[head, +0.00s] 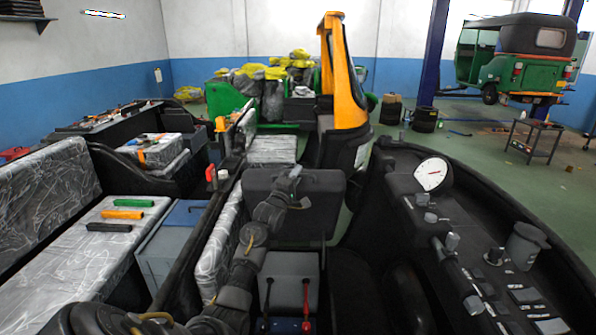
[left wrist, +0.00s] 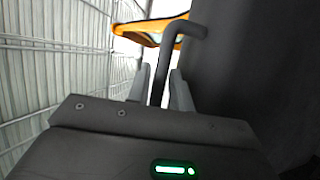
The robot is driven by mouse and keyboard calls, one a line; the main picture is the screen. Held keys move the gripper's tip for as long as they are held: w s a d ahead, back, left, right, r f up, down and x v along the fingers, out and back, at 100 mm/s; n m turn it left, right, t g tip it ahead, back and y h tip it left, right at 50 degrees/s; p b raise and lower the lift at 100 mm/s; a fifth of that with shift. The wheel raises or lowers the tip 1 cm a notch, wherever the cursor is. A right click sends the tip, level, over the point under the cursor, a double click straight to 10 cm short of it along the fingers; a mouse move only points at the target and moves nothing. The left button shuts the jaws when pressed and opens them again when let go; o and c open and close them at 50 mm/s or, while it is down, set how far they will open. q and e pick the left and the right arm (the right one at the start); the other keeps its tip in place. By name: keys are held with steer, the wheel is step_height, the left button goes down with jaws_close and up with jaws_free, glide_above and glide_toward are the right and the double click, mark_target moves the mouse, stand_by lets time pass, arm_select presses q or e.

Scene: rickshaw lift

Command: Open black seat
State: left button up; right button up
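The black seat (head: 325,190) is a dark upright-looking panel in the middle of the head view; its dark face (left wrist: 240,70) fills the right of the left wrist view. A bent grey handle (left wrist: 185,30) stands beside that face. My left gripper (head: 294,180) is at the seat's upper edge, at the end of my arm. In the left wrist view its two light grey fingers (left wrist: 160,82) stand apart on either side of the handle's straight part, with a narrow gap showing. My right gripper is not in view.
A control panel with a round gauge (head: 433,173) is at the right. A wrapped bench (head: 70,250) with coloured grips is at the left. An orange frame (head: 345,80) rises behind the seat.

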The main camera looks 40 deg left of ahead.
arm_select(q)
steer(key=shift+x, duration=0.75)
steer(key=shift+c, duration=0.3)
jaws_close()
